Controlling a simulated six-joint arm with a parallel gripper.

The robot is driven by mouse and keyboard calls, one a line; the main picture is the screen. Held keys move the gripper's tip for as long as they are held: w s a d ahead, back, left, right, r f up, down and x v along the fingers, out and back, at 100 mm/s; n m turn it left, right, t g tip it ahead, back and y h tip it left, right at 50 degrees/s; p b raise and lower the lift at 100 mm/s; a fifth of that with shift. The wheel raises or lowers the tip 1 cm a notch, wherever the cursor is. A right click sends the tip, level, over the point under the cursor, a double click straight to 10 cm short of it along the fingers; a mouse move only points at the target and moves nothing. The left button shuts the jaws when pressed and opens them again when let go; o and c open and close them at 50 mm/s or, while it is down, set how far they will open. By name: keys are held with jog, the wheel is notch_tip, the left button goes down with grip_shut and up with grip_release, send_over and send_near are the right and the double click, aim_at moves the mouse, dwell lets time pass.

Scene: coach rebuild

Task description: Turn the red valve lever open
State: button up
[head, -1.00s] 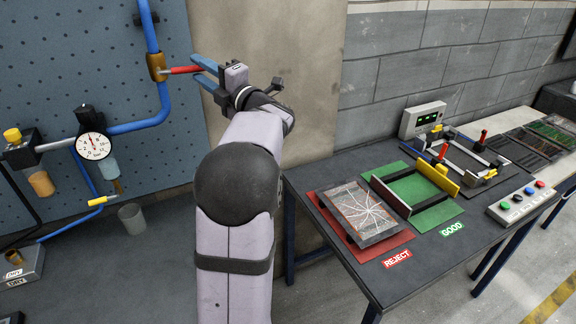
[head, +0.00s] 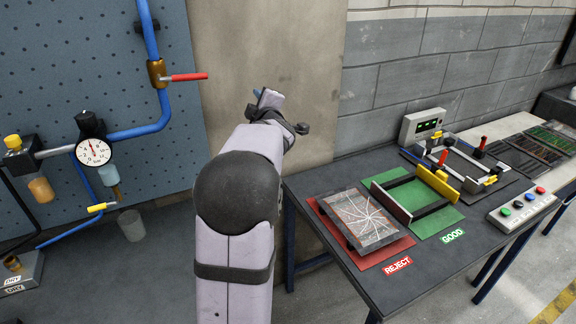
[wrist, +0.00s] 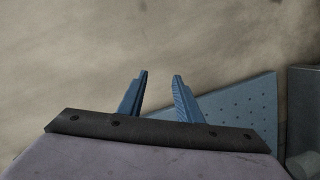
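The red valve lever (head: 188,77) sticks out to the right, about level, from a brass valve (head: 157,73) on the blue pipe in the head view. Nothing touches the lever. My gripper (wrist: 161,76) is open and empty, with its two blue fingers apart in the wrist view. In the head view my gripper (head: 258,93) is to the right of the lever and clear of it, mostly hidden behind my wrist. The lever does not show in the wrist view.
A pressure gauge (head: 93,152) sits on the pipe below the valve, before a blue pegboard (head: 60,60). A bare wall panel (head: 310,60) is behind my arm. A dark workbench (head: 350,270) with trays and fixtures stands at the right.

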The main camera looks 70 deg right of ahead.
jog(key=s+a+f+m+g+y, duration=0.1)
jog(key=s+f+m+g, duration=0.2)
jog(key=f, duration=0.5)
jog(key=s+a+f+m+g+y, duration=0.2)
jog(key=s+f+m+g, duration=0.2)
jog(key=s+f, duration=0.3)
jog(key=shift+s+a+f+m, duration=0.15)
jog(key=shift+s+f+m, duration=0.15)
jog(key=shift+f+m, duration=0.4)
